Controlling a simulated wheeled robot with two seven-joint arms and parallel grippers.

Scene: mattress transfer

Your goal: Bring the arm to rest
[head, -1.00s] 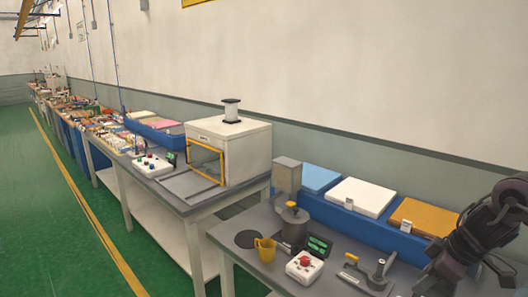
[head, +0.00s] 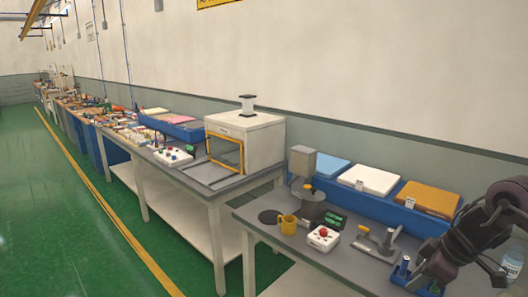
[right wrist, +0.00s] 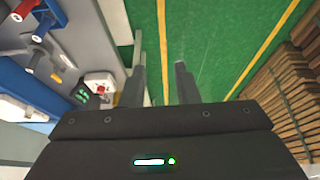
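My right arm comes in from the right edge of the head view, dark and bent. Its gripper (head: 430,272) is over the near right part of the grey table (head: 262,208); the fingertips are hard to make out there. In the right wrist view the two fingers of the gripper (right wrist: 160,66) stand apart with nothing between them, with green floor behind. A blue pad (head: 322,170), a white pad (head: 369,179) and an orange pad (head: 428,198) lie in a blue bin (head: 385,208) along the wall. My left gripper is not in view.
A bottle (head: 512,264) is at the far right. A white box machine (head: 245,140) stands on the neighbouring table. Green floor (head: 50,215) is open at left.

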